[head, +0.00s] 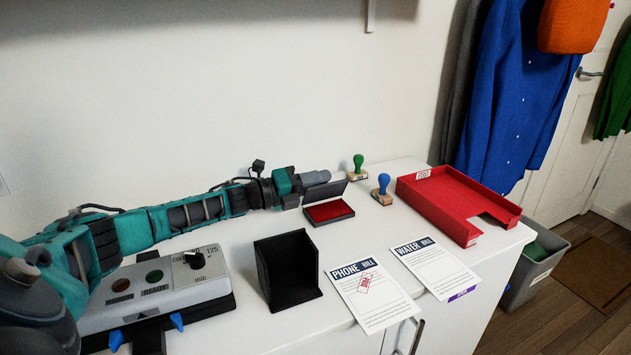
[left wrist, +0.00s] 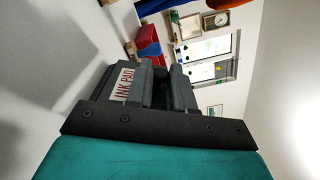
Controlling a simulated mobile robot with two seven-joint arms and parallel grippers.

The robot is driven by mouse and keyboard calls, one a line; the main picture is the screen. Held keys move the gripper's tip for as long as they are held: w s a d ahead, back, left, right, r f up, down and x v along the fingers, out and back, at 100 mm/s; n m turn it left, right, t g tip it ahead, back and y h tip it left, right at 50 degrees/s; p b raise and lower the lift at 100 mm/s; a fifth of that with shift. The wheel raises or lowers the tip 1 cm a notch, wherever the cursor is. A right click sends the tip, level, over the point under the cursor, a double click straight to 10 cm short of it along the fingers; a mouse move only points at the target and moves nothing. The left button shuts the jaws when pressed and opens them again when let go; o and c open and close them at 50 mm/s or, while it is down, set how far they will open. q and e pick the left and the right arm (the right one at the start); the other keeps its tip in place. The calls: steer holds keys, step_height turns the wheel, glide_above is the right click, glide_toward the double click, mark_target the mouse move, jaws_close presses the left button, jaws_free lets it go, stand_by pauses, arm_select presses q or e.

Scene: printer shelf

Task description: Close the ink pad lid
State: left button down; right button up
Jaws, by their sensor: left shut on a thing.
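The ink pad (head: 329,211) lies open on the white cabinet top, its red pad facing up in a black base. Its dark lid (head: 334,189) stands raised at the back edge of the base. My left gripper (head: 316,178) reaches in from the left at the lid's upper edge and is shut on the lid. In the left wrist view the gripper (left wrist: 162,88) is seen close up, with the lid's "INK PAD" label (left wrist: 125,84) beside the fingers. The exact contact is partly hidden. My right gripper is in neither view.
A green-handled stamp (head: 358,164) and a blue-handled stamp (head: 382,187) stand right of the pad. A red tray (head: 458,204) is farther right. A black holder (head: 288,270), phone bill (head: 371,294), water bill (head: 435,267) and grey control box (head: 155,289) are in front.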

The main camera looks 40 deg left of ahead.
arm_select(q)
steer(key=shift+s+d+m, duration=0.1)
steer(key=shift+d+m, duration=0.05)
steer(key=shift+m, duration=0.25)
steer(key=c, duration=1)
jaws_free()
steer(key=p+v, duration=0.1)
steer(key=v, duration=1.1)
steer(key=shift+p, duration=0.4)
steer(key=shift+s, duration=0.35)
steer(key=shift+a, duration=0.2)
